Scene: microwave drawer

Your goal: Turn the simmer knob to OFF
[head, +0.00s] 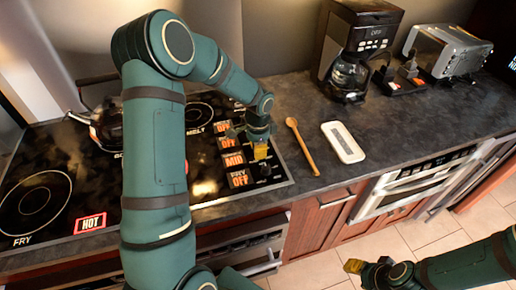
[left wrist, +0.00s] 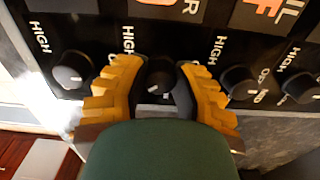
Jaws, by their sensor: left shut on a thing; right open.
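The simmer knob (left wrist: 159,76) is a small black round knob with a white mark, in the left wrist view. It is between the yellow fingertips of my left gripper (left wrist: 158,90), which is shut on it. Its mark points towards the lower left of that view. In the head view my left gripper (head: 261,150) is over the knob row at the cooktop's right edge and hides the knob. The display beside it (head: 233,159) reads MID. My right gripper (head: 366,269) is open and empty above the floor at the lower right.
Neighbouring knobs sit close on both sides, one on the left (left wrist: 72,71) and one on the right (left wrist: 238,83). A wooden spoon (head: 303,146) and white spoon rest (head: 343,142) lie right of the cooktop. A kettle (head: 105,125) stands at left.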

